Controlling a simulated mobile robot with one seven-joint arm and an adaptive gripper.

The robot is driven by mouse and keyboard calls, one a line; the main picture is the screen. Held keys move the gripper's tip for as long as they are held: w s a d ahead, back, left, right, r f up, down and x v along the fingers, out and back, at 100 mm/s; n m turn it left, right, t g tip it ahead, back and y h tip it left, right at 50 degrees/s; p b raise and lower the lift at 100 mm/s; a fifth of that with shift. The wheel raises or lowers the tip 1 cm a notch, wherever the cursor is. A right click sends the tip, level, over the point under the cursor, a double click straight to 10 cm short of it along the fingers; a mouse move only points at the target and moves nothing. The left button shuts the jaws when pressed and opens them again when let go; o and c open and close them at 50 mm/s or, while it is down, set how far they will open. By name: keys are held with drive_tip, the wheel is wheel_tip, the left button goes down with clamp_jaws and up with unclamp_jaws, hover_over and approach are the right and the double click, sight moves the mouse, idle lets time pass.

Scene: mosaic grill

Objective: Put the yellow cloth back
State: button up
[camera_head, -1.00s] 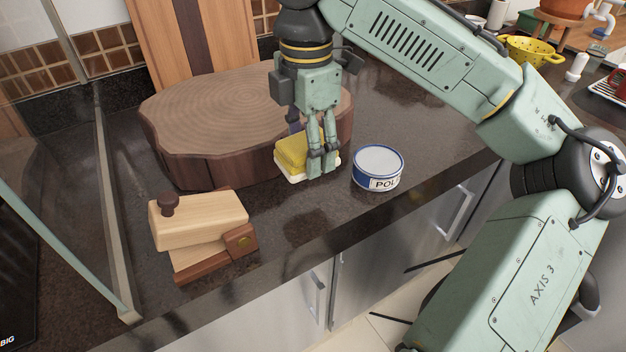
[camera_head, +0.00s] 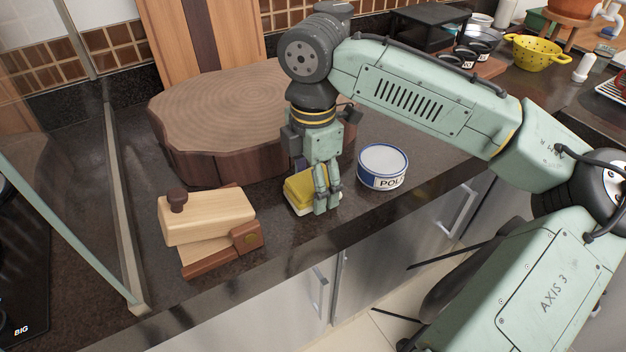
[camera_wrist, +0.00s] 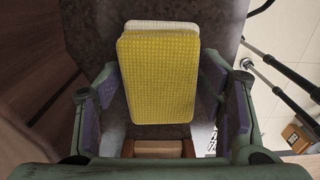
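The yellow cloth (camera_head: 302,187) is a folded, textured pad lying on a white one (camera_head: 301,209), on the counter near its front edge. In the wrist view the yellow cloth (camera_wrist: 160,80) lies between my fingers, with a strip of the white pad (camera_wrist: 160,25) showing behind it. My gripper (camera_head: 327,206) points down at the cloth's right side in the head view and hides part of it. In the wrist view its fingers are spread on both sides of the yellow cloth, with narrow gaps; light contact at the tips cannot be ruled out.
A round blue-and-white tin (camera_head: 382,168) stands close right of my gripper. A thick wooden slab (camera_head: 210,125) is behind the cloth. A wooden box (camera_head: 208,220) sits at the left. The counter's front edge is close. A yellow colander (camera_head: 535,52) is far right.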

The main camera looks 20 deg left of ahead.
drive_tip(key=shift+o, duration=0.9)
wheel_tip(320, 180, up, 12)
drive_tip(key=b, duration=0.1)
idle(0.3)
